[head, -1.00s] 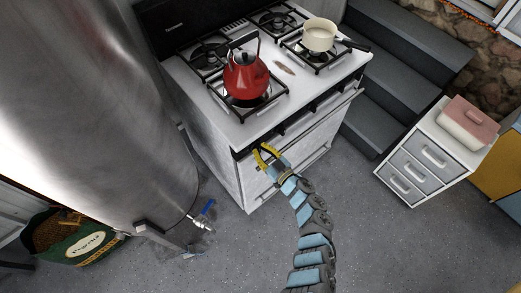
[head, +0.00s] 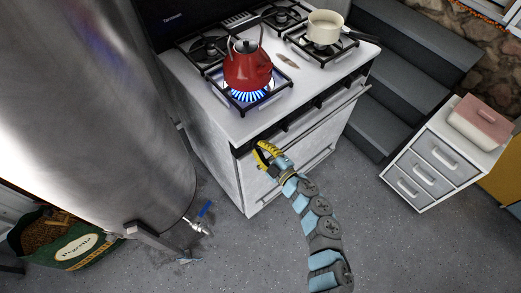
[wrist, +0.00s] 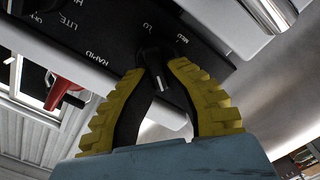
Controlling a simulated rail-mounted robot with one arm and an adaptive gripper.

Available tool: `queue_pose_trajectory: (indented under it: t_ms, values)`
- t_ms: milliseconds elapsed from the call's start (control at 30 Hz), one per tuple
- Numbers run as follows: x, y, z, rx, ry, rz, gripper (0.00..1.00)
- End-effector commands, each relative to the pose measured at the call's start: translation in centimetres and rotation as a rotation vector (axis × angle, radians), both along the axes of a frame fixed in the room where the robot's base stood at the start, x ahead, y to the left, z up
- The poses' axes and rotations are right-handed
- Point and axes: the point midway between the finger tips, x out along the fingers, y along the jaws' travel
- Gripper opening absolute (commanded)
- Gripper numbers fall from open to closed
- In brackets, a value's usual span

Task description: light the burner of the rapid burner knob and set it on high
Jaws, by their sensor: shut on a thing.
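My gripper (head: 266,153) is at the left end of the white stove's front panel (head: 248,145). In the wrist view its yellow ribbed fingers (wrist: 157,68) are shut on the black rapid burner knob (wrist: 153,52), one on each side. The front left burner (head: 248,96) has a ring of blue flame under the red kettle (head: 247,68).
A big metal tank (head: 110,100) with a tap stands close on the left. Dark steps (head: 400,75) and a white drawer unit (head: 437,163) are on the right. The floor in front is clear.

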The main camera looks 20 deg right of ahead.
Motion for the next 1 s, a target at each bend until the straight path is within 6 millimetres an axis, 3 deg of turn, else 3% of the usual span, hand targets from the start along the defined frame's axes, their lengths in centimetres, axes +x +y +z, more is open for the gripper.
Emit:
queue_pose_trajectory:
  t_ms: [733,767,833,1000]
  values:
    - [-0.05,0.00,-0.24,-0.080,-0.020,-0.002,0.00]
    - [-0.05,0.00,-0.24,-0.079,-0.021,-0.002,0.22]
    - [-0.05,-0.01,-0.21,-0.079,-0.021,-0.002,0.42]
    - [-0.05,0.02,-0.16,-0.079,-0.021,-0.001,0.42]
